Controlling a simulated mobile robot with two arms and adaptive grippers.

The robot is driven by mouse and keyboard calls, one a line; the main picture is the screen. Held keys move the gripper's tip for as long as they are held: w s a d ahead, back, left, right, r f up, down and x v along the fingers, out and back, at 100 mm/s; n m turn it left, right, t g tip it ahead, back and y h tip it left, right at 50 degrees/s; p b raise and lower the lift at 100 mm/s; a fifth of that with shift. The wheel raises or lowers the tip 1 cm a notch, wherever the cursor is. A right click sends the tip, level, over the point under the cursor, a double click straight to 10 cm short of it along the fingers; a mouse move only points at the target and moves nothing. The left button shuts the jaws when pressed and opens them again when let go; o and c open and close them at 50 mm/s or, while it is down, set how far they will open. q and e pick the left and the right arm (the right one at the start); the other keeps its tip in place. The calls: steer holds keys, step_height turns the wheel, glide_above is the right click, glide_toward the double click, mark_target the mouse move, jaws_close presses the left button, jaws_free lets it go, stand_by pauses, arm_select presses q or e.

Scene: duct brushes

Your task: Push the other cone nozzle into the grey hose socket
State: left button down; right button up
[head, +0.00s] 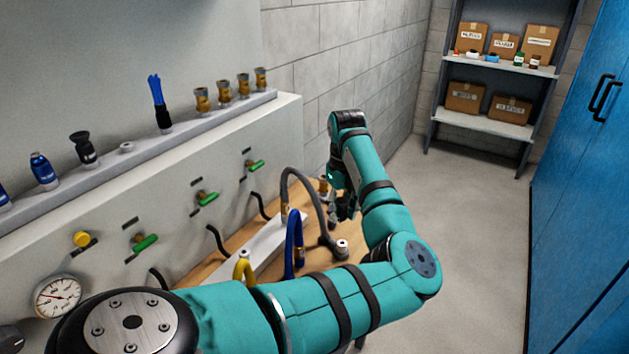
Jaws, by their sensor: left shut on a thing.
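The grey hose (312,190) arches over the wooden bench, and its end with a pale-rimmed socket (342,244) rests near the bench's right side. My left gripper (342,208) is above the bench, beyond the socket, and is partly hidden by my own teal arm. It is shut on a small brass-coloured piece (323,185), apparently a cone nozzle, which shows only in part at its left side. The nozzle is apart from the socket in the picture. Several similar brass pieces (224,95) stand on the wall ledge. My right gripper is out of view.
A blue hose (292,240) and a yellow hose (244,266) stand left of the grey one. Green-handled valves (207,198) and a gauge (57,297) line the panel. A blue cabinet (580,160) is at right. The floor between is clear.

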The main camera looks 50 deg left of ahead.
arm_select(q)
steer(key=shift+w+d+f, duration=0.15)
steer(key=shift+d+f, duration=0.2)
steer(key=shift+f+b, duration=0.55)
steer(key=shift+f, duration=0.2)
steer(key=shift+f+b, duration=0.85)
steer(key=shift+f, duration=1.15)
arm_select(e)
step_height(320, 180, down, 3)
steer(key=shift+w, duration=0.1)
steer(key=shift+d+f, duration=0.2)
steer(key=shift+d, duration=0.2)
arm_select(q)
steer(key=shift+b, duration=0.5)
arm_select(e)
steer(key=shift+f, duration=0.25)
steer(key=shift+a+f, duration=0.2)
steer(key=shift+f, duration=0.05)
